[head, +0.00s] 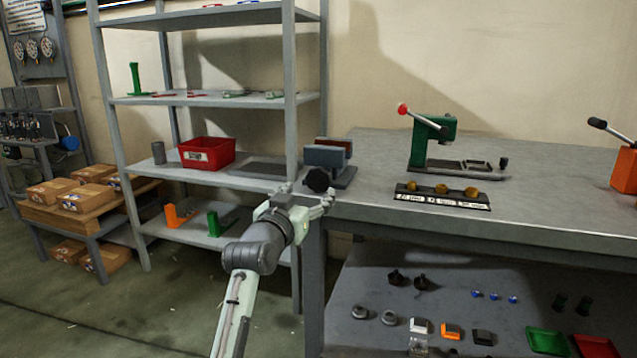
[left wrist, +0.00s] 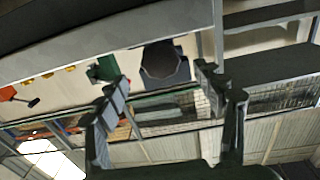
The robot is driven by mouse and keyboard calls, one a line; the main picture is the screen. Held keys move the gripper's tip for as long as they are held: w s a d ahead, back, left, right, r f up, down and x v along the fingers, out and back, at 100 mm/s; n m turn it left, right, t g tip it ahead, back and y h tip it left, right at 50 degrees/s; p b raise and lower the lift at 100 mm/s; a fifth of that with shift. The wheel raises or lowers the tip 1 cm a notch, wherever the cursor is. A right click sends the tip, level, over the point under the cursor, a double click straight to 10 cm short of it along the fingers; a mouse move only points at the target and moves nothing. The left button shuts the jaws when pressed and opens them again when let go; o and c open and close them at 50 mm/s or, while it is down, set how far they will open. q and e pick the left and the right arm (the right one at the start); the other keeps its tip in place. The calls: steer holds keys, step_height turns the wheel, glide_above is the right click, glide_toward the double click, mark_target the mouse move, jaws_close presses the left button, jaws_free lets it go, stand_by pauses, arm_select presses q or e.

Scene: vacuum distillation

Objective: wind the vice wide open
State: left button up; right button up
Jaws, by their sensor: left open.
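The vice (head: 326,157) stands at the left end of the workbench, with a blue-grey front jaw and a reddish rear jaw (head: 336,144) just behind it. The width of the gap between the jaws is hard to tell. Its dark, many-sided hand knob (head: 317,180) faces me at the front. The knob also shows in the left wrist view (left wrist: 162,62). My left gripper (head: 307,194) is open, with its fingers spread in front of the knob and apparently to either side of it. Contact cannot be made out. My right gripper is not in view.
A green press (head: 428,143) with a red-knobbed lever stands on the workbench (head: 370,195), behind a dark strip of brass pieces (head: 442,194). An orange device (head: 625,170) is at the far right. Left of the vice, a grey shelf rack holds a red bin (head: 207,152).

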mark_target(317, 183)
arm_select(q)
steer(key=x, duration=0.7)
steer(key=shift+w+d+f, duration=0.1)
steer(key=shift+w, duration=0.25)
steer(key=c, duration=1.2)
